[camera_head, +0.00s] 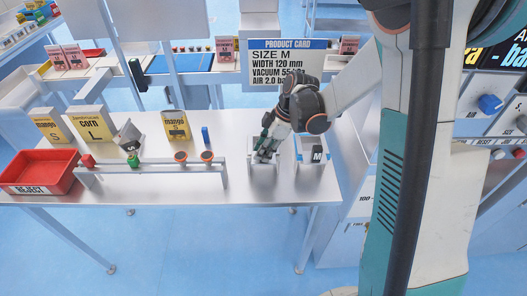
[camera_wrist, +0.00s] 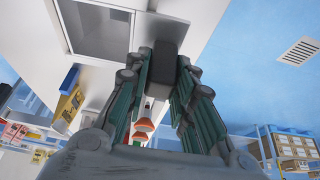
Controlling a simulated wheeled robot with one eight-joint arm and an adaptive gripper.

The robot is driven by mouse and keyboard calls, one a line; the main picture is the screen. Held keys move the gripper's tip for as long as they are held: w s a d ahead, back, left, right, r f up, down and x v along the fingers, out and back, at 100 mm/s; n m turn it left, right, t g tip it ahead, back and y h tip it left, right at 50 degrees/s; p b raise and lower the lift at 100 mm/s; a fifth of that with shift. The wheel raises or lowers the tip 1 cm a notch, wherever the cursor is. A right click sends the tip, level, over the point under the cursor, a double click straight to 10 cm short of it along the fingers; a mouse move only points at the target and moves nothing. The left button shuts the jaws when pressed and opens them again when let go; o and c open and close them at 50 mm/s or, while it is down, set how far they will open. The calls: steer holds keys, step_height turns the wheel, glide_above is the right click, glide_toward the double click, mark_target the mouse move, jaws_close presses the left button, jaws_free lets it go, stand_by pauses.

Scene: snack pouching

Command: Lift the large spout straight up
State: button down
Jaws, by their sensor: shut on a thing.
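My gripper (camera_head: 264,152) points down over a grey stand (camera_head: 263,180) near the right part of the white table. In the wrist view my gripper (camera_wrist: 164,68) has its fingers on both sides of a dark grey block-like piece (camera_wrist: 165,60), which I take to be the large spout. The gripper is shut on it. In the head view the fingers hide the piece, and I cannot tell whether it is clear of the stand.
A low white rail (camera_head: 150,171) carries several coloured caps to the left. A red reject tray (camera_head: 38,188) is at the far left. Mango and corn pouches stand behind. A product card (camera_head: 280,62) reading SIZE M stands behind my gripper. The table's front strip is clear.

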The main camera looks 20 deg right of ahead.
step_height(320, 180, up, 20)
steer(key=p, duration=0.3)
steer(key=shift+p, duration=0.35)
step_height(320, 180, up, 11)
steer(key=p, duration=0.7)
steer(key=shift+p, duration=0.35)
stand_by(0.9)
